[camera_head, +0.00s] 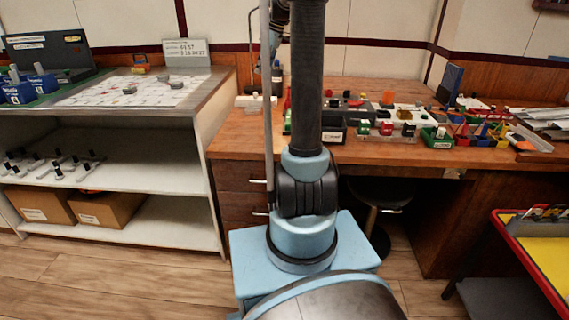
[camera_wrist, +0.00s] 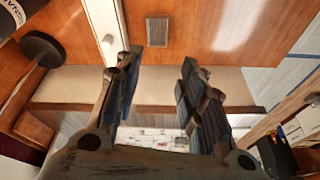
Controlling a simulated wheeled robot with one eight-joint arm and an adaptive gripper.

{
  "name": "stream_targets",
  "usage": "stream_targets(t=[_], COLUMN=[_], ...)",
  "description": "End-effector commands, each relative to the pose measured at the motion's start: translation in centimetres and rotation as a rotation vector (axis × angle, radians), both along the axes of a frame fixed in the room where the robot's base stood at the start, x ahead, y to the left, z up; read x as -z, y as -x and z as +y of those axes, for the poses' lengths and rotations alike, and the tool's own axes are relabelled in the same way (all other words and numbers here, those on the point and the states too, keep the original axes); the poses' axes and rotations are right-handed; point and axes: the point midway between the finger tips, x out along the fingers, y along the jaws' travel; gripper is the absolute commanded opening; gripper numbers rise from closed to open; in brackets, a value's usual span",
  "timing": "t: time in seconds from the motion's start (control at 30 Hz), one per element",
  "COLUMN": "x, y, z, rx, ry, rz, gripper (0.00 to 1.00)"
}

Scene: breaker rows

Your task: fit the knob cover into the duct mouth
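My gripper (camera_wrist: 160,85) shows in the wrist view with its two dark fingers spread apart and nothing visible between them. In the head view my arm rises through the middle and hides part of the wooden bench (camera_head: 235,135); the gripper's fingers cannot be made out there. I cannot pick out the knob cover among the small parts on the bench. I cannot identify the duct mouth for certain. A small grey ribbed rectangle (camera_wrist: 157,31) sits on an orange-brown wood surface beyond the fingertips in the wrist view.
Red and green bins (camera_head: 437,137) and other small parts crowd the bench's right side. A white shelf unit (camera_head: 125,165) is at left, a stool (camera_head: 380,194) under the bench, a red-rimmed yellow tray (camera_head: 540,255) at right.

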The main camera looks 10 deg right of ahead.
Motion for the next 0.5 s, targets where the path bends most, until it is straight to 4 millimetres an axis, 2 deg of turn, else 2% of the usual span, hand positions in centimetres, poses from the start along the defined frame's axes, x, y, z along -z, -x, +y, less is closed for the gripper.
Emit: stream_targets(t=[0.03,0.27,0.5], x=[-0.1,0.1,1.6], y=[2.0,9.7,17.7], z=[0.5,1.8,2.7], rx=[0.029,0.185,0.348], ry=[0.007,0.036,0.063], rz=[0.008,0.045,0.072], gripper=[0.37,0.37,0.37])
